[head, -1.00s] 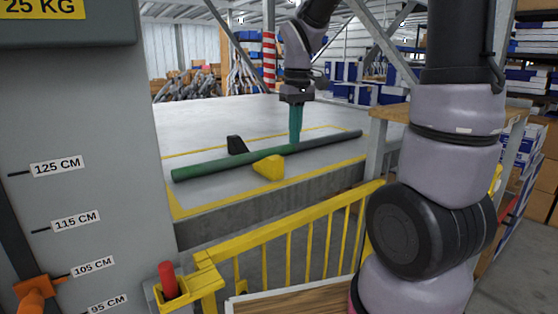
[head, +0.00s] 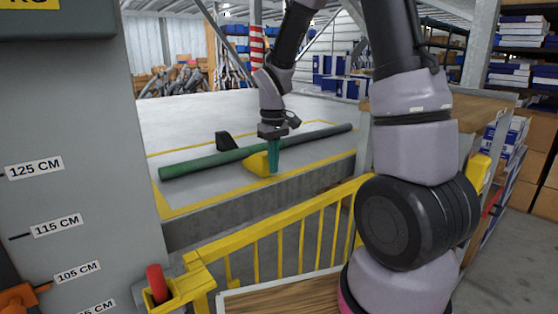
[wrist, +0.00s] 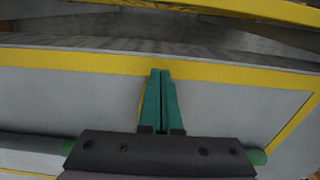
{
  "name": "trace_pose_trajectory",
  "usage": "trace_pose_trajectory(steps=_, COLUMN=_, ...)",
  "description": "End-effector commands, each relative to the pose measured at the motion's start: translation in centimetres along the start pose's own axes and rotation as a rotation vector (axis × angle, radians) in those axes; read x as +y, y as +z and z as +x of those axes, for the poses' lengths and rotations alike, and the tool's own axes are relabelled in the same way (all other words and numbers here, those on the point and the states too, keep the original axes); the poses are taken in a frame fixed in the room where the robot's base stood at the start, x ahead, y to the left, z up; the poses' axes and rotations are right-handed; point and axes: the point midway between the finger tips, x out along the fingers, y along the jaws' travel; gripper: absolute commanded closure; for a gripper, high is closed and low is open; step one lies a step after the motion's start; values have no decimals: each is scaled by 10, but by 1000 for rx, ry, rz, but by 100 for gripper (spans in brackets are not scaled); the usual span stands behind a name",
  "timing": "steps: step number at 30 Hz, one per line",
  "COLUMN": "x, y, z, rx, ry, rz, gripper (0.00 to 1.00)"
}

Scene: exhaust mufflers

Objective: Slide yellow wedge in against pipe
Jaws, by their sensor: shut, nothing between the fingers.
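The pipe (head: 205,163), green at its near left end and dark grey farther right, lies across the grey table inside a yellow outline. The yellow wedge (head: 257,163) is on the near side of the pipe; I cannot tell whether they touch. My gripper (head: 273,172) has its green fingers shut and empty, pointing down at the wedge's right and near side, close to or touching it. In the wrist view the shut fingers (wrist: 161,95) hide nearly all of the wedge; the pipe (wrist: 25,143) passes behind the gripper body.
A black wedge (head: 226,140) is on the pipe's far side. A yellow railing (head: 270,230) runs along the table's front edge. A grey column with height marks (head: 70,150) stands at left.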

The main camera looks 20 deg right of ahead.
Motion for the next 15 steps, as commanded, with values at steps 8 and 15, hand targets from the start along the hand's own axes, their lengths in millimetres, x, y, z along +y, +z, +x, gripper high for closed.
trace_pose_trajectory(steps=8, x=0, y=-10, z=0, rx=0, ry=0, rz=0, gripper=100)
trace_pose_trajectory(steps=15, x=0, y=-12, z=0, rx=0, ry=0, rz=1, gripper=100)
